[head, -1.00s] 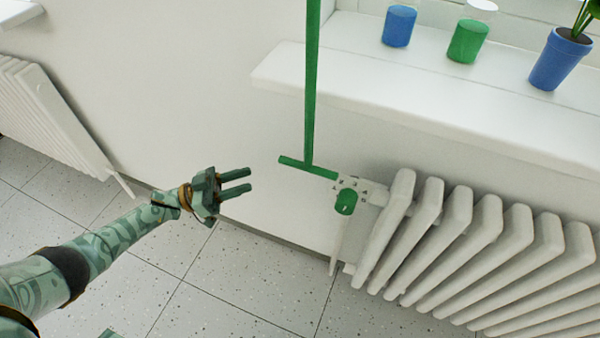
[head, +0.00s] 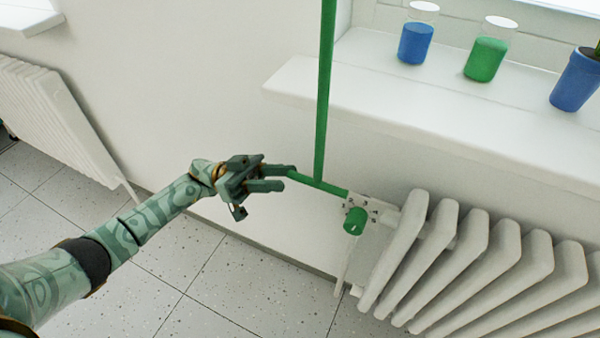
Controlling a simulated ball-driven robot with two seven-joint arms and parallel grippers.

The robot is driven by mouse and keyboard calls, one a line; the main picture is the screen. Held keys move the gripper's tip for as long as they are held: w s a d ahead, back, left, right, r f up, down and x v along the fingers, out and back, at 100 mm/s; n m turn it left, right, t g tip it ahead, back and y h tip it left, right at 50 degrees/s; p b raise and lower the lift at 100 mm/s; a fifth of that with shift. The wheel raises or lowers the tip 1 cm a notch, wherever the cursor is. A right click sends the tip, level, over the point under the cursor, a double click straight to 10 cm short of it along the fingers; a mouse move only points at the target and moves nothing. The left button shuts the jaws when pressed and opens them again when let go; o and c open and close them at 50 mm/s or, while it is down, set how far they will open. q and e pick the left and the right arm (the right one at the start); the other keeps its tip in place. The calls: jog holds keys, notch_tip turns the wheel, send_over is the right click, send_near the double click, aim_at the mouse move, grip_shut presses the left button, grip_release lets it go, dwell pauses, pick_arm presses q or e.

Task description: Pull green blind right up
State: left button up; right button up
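The green blind's pull shows as a vertical green strip (head: 325,90) with a short green crossbar (head: 330,188) at its lower end. The blind's upper part is out of view. My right gripper is not in view.
A white radiator (head: 480,265) with a green valve knob (head: 355,221) stands right of the crossbar. The white sill (head: 400,110) above holds a blue-filled jar (head: 415,42), a green-filled jar (head: 486,60) and a blue plant pot (head: 577,80). Another radiator (head: 55,120) is at left.

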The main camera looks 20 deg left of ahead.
aim_at(303, 175)
pick_arm(q)
jog(key=x, duration=0.5)
jog(key=shift+d, duration=0.25)
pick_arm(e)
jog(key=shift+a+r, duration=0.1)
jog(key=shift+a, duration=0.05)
pick_arm(q)
jog(key=shift+c, duration=0.4)
